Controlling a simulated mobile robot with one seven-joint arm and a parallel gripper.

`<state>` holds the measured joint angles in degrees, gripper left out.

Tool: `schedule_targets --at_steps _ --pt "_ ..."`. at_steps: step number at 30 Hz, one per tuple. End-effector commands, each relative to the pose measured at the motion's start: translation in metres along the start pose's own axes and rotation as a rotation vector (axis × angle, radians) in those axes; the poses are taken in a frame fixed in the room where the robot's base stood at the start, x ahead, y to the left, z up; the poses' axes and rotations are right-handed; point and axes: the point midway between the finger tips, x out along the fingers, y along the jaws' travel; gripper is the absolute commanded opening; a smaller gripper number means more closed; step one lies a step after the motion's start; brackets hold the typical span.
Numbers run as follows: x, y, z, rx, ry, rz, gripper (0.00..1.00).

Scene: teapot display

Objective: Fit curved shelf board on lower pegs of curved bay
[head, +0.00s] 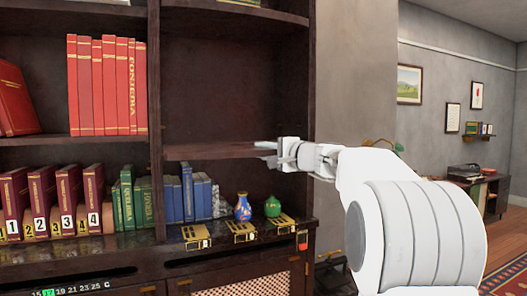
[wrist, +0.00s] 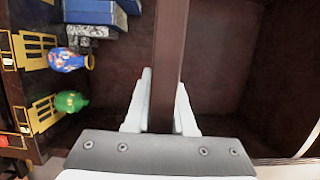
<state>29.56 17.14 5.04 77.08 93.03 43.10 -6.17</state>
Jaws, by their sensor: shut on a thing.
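The dark brown shelf board (head: 212,152) lies roughly level across the right-hand bay (head: 222,90) of the dark bookcase, above the books and vases. My gripper (head: 270,151) is shut on the board's right front part. In the wrist view the two white fingers (wrist: 164,80) stand on either side of the board (wrist: 171,35), seen edge-on as a dark strip. The lower pegs cannot be made out, so I cannot tell whether the board rests on them. The board's curve is not clear from here.
Below the board stand blue books (head: 196,195), a blue patterned vase (head: 243,206) and a green vase (head: 273,206). Yellow-black plates (head: 240,231) line the ledge. Red books (head: 100,85) fill the bay to the left. The bay above the board is empty.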

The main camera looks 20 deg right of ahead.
Motion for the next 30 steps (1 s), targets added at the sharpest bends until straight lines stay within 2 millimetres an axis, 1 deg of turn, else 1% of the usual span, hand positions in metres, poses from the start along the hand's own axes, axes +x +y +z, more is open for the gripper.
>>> schedule_targets --at_steps 1,30 --pt "0.001 -0.004 0.001 -0.002 -0.001 -0.006 0.00" --pt "0.021 -0.005 -0.005 -0.002 -0.002 -0.007 0.00"
